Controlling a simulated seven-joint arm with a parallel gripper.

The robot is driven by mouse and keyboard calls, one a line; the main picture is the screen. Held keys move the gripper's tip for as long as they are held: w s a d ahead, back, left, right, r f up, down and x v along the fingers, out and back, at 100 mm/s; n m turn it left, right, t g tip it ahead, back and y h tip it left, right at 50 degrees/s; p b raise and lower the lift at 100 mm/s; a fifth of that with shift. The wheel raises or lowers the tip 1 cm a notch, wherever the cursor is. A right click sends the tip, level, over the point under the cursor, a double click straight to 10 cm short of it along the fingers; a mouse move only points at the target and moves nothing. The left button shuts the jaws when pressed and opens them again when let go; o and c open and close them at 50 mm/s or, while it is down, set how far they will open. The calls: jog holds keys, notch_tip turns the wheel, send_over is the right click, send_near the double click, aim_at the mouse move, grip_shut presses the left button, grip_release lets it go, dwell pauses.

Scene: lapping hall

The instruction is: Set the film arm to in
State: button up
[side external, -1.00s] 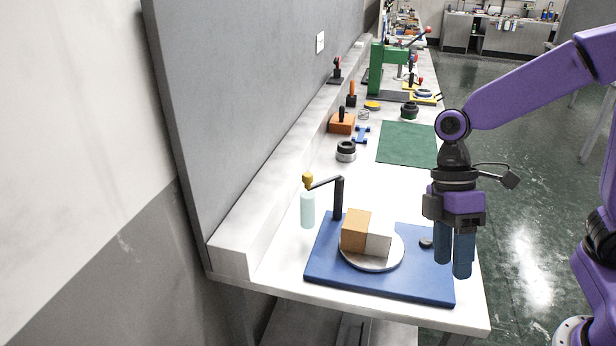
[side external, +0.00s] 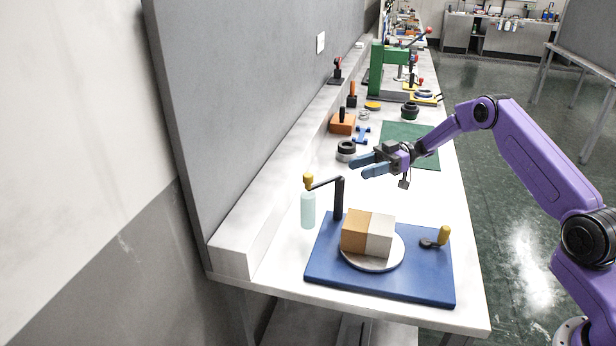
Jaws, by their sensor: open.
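The film arm (side external: 325,183) is a thin black bar on a black upright post (side external: 338,200) at the back left of a blue base (side external: 325,268). It points left, away from the round plate, and has a yellow knob (side external: 308,181) at its end. A pale teal roll (side external: 308,211) is directly below the knob. The round white plate (side external: 375,263) carries an orange-tan block (side external: 355,232) and a white block (side external: 380,235). My gripper (side external: 361,166) is open and empty, above the bench beyond the post, fingers pointing left. It is apart from the arm.
A small crank with a yellow handle (side external: 444,235) is on the right of the base. Behind are a black-and-grey ring (side external: 346,150), an orange block (side external: 342,123), a green mat (side external: 420,155) and a green press (side external: 378,70). A grey wall panel (side external: 260,90) bounds the left.

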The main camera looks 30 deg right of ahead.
jog(key=w+d+t, duration=0.1)
jog(key=d+t, duration=0.1)
jog(key=d, duration=0.1)
send_near(308, 175)
jog(key=shift+y, duration=0.3)
jog(key=a, duration=0.3)
jog(key=w+a, duration=0.1)
jog(key=a, duration=0.2)
jog(key=w+a+f, duration=0.1)
jog(key=a, duration=0.2)
jog(key=shift+a, duration=0.4)
grip_shut()
